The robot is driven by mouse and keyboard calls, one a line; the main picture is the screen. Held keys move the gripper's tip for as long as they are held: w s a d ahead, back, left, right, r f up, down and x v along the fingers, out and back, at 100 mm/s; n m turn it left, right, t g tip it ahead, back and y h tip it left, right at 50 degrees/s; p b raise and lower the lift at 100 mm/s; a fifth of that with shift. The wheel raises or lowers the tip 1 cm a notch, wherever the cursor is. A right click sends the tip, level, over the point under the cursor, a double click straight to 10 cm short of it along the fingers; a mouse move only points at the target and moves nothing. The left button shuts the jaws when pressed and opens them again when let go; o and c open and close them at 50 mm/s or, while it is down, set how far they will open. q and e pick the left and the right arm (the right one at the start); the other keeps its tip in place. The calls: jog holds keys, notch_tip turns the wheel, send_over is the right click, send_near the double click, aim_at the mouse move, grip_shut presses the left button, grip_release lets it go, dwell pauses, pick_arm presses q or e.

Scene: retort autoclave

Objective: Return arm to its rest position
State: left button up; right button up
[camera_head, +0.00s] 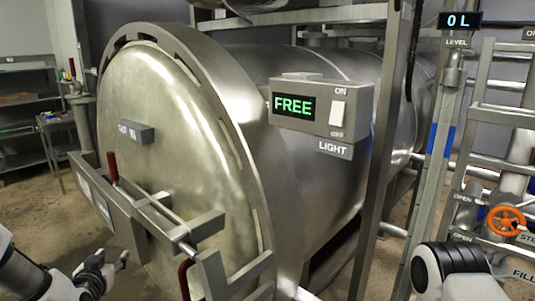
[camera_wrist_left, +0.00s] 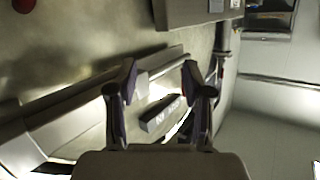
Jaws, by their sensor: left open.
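My left gripper (camera_head: 110,262) is at the lower left in the head view, in front of the lower left part of the round autoclave door (camera_head: 165,110). Its fingers are apart with nothing between them. In the left wrist view the two dark fingers of the left gripper (camera_wrist_left: 160,75) are spread, with a small dark labelled block (camera_wrist_left: 162,115) seen beyond them. My right arm (camera_head: 450,262) shows at the lower right in the head view; its gripper is out of the frame.
A latch bar (camera_head: 125,205) with a red handle (camera_head: 112,167) crosses the door front. A control box (camera_head: 320,105) reads FREE. At right are pipes, an orange valve wheel (camera_head: 506,220) and a level display (camera_head: 460,20).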

pick_arm(q)
jog(key=s+d+f+m+g+h, duration=0.1)
jog(key=s+d+f+g, duration=0.1)
jog(key=s+d+f, duration=0.35)
jog(key=s+d+f+m+g+h, duration=0.1)
jog(key=s+d+f+g, duration=0.15)
jog(key=s+f, duration=0.6)
jog(key=s+d+f+m+g+h, duration=0.1)
jog(key=s+d+f+g, duration=0.2)
jog(key=f, duration=0.8)
jog(key=s+d+f+n+g, duration=0.1)
jog(key=s+d+f+g, duration=0.1)
jog(key=s, duration=0.8)
jog(key=s+d+f+n+g, duration=0.1)
jog(key=s+g, duration=0.4)
jog(key=s, duration=0.5)
notch_tip(320, 180, down, 2)
jog(key=shift+s+d+n, duration=0.3)
jog(key=shift+d+n, duration=0.1)
jog(key=shift+d, duration=0.3)
pick_arm(e)
jog(key=shift+s, duration=0.1)
pick_arm(q)
jog(key=shift+w, duration=0.1)
pick_arm(e)
jog(key=o, duration=0.3)
